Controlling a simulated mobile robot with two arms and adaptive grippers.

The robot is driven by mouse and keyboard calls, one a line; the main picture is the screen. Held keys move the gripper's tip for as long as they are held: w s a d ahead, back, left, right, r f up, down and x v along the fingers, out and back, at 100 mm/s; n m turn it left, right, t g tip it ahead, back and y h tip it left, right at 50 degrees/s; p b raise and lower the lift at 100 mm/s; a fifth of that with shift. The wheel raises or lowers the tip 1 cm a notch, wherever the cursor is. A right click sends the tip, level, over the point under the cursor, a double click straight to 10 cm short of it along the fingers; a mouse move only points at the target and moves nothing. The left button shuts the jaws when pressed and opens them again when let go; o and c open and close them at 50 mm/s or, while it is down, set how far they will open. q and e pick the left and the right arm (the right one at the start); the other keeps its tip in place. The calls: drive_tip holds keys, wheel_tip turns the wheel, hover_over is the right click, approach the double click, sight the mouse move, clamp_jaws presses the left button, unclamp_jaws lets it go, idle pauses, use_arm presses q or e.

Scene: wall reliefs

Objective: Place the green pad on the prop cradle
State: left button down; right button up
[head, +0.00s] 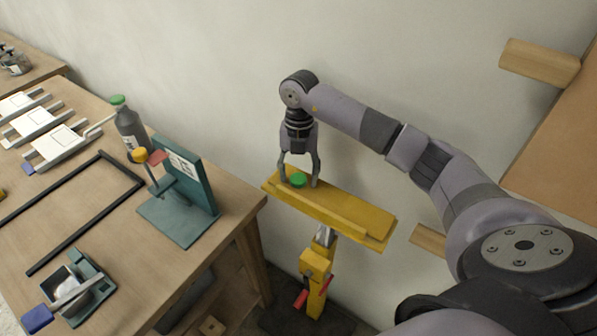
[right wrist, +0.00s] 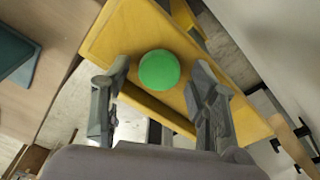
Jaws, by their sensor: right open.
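The green pad (head: 298,180) is a small round green disc. It lies on the yellow prop cradle (head: 345,217), towards the cradle's left end in the head view. My right gripper (head: 299,184) points down over the cradle with its fingers apart on either side of the pad. In the right wrist view the pad (right wrist: 159,70) shows between the two open fingers (right wrist: 160,100), with a gap on each side. The yellow cradle board (right wrist: 125,35) lies beneath it. My left gripper is in neither view.
A wooden workbench (head: 110,230) stands left of the cradle, with a teal stand (head: 180,220), a dark bottle with a green cap (head: 130,130) and a black frame (head: 85,210) on it. The wall is close behind the cradle. Wooden blocks (head: 540,62) project from the wall at right.

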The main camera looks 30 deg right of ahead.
sight(299, 174)
drive_tip(key=shift+r, duration=0.15)
drive_tip(key=r, duration=0.2)
drive_tip(key=r+b, duration=0.1)
drive_tip(key=r, duration=0.1)
drive_tip(key=r+b, duration=0.1)
drive_tip(key=r, duration=0.1)
drive_tip(key=shift+w+d+r, duration=0.25)
drive_tip(key=shift+w+r, duration=0.1)
drive_tip(key=shift+r, duration=0.4)
